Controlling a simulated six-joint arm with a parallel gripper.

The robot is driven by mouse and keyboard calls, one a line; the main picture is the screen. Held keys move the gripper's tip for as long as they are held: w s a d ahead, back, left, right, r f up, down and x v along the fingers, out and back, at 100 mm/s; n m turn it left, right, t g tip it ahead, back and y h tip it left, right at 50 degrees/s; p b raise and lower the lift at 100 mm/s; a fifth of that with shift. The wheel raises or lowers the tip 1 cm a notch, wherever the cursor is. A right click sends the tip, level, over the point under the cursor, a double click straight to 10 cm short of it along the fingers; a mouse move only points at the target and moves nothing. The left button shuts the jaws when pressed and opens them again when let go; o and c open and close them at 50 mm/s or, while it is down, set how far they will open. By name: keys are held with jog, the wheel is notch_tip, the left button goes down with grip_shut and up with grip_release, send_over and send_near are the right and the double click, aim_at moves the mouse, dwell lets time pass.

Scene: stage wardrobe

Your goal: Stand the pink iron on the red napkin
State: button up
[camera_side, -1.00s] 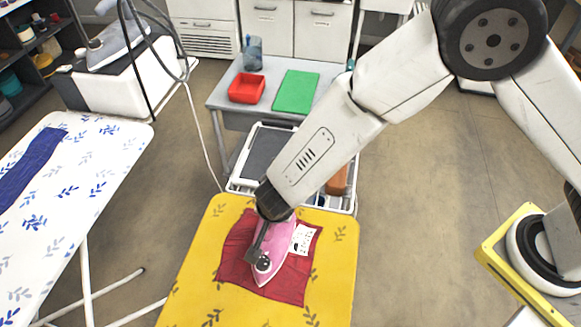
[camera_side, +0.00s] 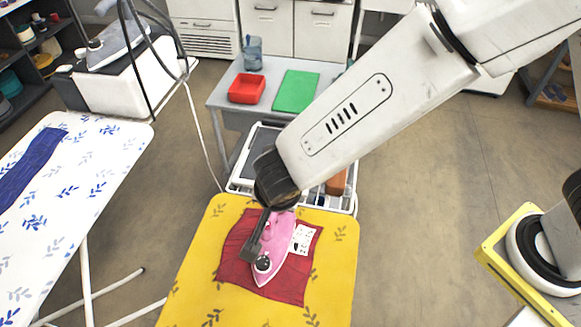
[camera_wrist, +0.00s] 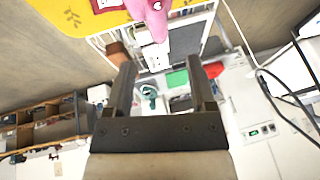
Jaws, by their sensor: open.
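The pink iron (camera_side: 280,250) is on the red napkin (camera_side: 291,287), its pointed end toward the front of the yellow board. It looks laid along the cloth, but I cannot tell for sure whether it rests on its sole or its heel. My gripper (camera_side: 253,250) is open beside and above the iron, overlapping it in the side view, where contact is unclear. In the wrist view my gripper (camera_wrist: 162,65) shows both fingers apart with nothing between them. Part of the iron (camera_wrist: 182,32) shows at the top there, beyond the fingertips. My wrist hides some of the iron's rear in the side view.
A white printed card (camera_side: 303,238) lies on the napkin at the iron's right. The yellow ironing board (camera_side: 338,270) has bare cloth around the napkin. Behind it stand a white rack (camera_side: 240,185) and a grey table with a red tray (camera_side: 246,88) and a green mat (camera_side: 296,91).

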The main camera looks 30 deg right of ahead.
jog(key=shift+v, duration=1.1)
jog(key=s+d+n, duration=0.1)
jog(key=d+n, duration=0.2)
jog(key=d, duration=0.7)
jog(key=s+d+r+n+g+y, duration=0.1)
jog(key=s+d+n, duration=0.1)
jog(key=d, duration=0.7)
jog(key=s+d+n+g, duration=0.1)
jog(key=d+n, duration=0.3)
jog(key=d, duration=0.6)
jog(key=shift+s+d+r+y, duration=0.35)
jog(key=shift+s+r+y, duration=0.05)
jog(key=shift+s, duration=0.2)
